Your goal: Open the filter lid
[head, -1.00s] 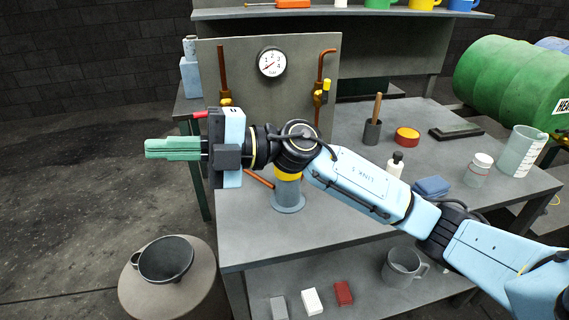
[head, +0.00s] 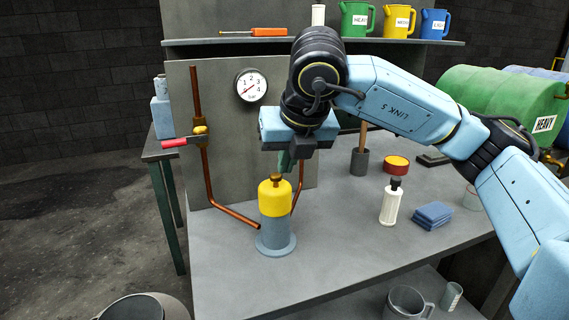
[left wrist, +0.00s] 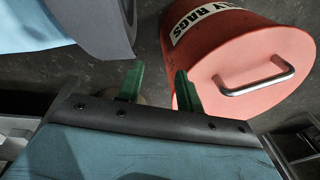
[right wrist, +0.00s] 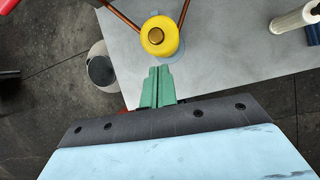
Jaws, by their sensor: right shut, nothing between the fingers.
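The filter stands upright on the bench, with a grey-blue body (head: 276,235) on a round flange. Its yellow lid (head: 275,200) sits on top with a small brown knob (head: 276,180). The lid also shows from above in the right wrist view (right wrist: 148,46), just beyond the fingertips. My right gripper (head: 286,165) is shut and empty, pointing down close above the knob; I cannot tell whether it touches. Its green fingers are together in the right wrist view (right wrist: 157,68). My left gripper (left wrist: 160,69) is open and empty, away from the filter.
Copper pipes (head: 230,212) run down to both sides of the filter, the left one with a red-handled valve (head: 175,142). A gauge panel (head: 225,95) stands behind. A red bin (left wrist: 250,65) is near my left gripper.

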